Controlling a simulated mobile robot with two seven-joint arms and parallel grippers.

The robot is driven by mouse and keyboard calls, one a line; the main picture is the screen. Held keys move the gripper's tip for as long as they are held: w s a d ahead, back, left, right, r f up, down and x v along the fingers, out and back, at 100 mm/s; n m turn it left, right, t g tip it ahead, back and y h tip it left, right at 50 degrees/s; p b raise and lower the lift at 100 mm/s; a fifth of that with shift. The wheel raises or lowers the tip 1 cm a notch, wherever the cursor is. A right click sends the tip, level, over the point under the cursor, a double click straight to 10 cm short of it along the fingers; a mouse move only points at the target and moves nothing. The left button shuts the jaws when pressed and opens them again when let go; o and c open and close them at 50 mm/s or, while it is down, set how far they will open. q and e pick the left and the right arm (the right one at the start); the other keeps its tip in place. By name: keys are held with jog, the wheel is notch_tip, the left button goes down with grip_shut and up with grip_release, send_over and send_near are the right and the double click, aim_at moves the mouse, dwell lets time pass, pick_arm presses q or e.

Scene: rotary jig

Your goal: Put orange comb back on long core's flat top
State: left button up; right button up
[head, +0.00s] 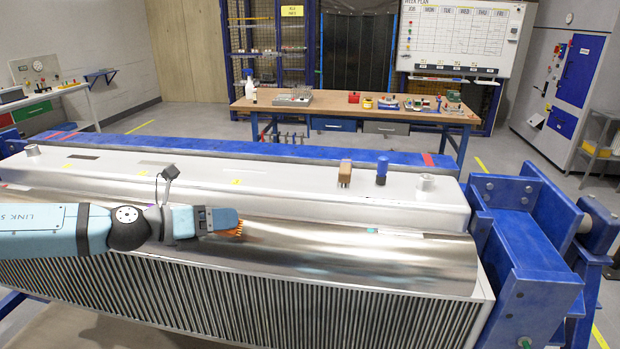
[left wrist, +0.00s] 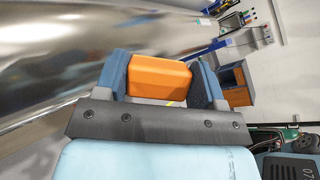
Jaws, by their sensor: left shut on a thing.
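My left gripper (head: 226,221) reaches in from the left over the long core's shiny curved shoulder (head: 340,250). It is shut on the orange comb (left wrist: 158,78), which sits between the two blue fingers in the left wrist view. In the head view only a small orange toothed part of the comb (head: 238,229) shows past the fingertips. The long core's pale flat top (head: 290,192) lies behind the gripper. Whether the comb touches the curved metal cannot be told. My right gripper is not in view.
On the flat top stand a wooden-backed brush (head: 345,173), a blue knob (head: 382,170) and a metal ring fitting (head: 427,183) at the right. Another fitting (head: 32,150) is at the left end. A blue jig frame (head: 525,240) closes the right end.

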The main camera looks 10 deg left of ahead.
pick_arm(q)
jog(key=shift+w+r+m+g, duration=0.15)
jog(key=shift+w+m+g, duration=0.35)
jog(key=shift+g, duration=0.1)
